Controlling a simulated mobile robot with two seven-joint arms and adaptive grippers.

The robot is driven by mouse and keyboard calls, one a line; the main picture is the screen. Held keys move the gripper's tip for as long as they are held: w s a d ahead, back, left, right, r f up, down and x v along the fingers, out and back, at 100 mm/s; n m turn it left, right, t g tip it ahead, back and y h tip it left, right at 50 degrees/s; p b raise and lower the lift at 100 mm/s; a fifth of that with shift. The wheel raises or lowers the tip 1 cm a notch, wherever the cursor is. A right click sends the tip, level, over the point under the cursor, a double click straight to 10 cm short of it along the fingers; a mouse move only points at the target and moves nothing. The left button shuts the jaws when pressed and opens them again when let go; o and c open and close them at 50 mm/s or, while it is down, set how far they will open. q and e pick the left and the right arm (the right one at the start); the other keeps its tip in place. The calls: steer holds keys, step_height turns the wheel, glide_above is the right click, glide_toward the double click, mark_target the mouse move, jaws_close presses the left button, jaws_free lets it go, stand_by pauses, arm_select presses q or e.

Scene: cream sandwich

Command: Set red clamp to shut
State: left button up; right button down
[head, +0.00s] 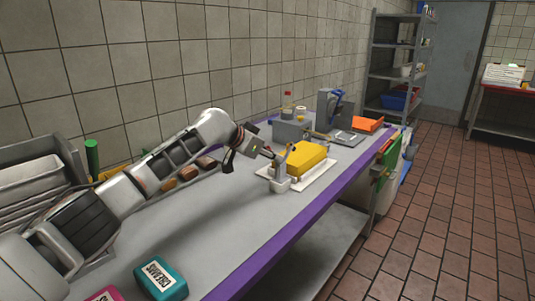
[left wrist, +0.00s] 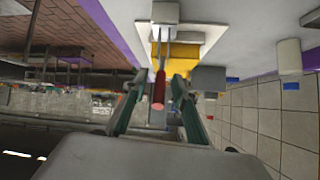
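The red clamp has a red handle (left wrist: 159,90) on thin metal rods in the left wrist view. In the head view its grey base (head: 279,184) stands at the near edge of a white board (head: 315,182), beside a yellow block (head: 302,160). My left gripper (head: 262,150) reaches over the table close to the clamp. In the left wrist view the left gripper's fingers (left wrist: 155,98) are apart, with the red handle between them and gaps on both sides. The handle is mostly hidden by the gripper in the head view. My right gripper shows in neither view.
A teal box (head: 160,279) and part of a pink box (head: 104,294) lie at the table's near end. Brown pieces (head: 188,173) lie along the wall side. A grey scale (head: 345,138) and orange tray (head: 367,124) stand beyond the board. The near middle of the table is clear.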

arm_select(q)
steer(key=v, duration=1.2)
steer(key=shift+f, duration=0.15)
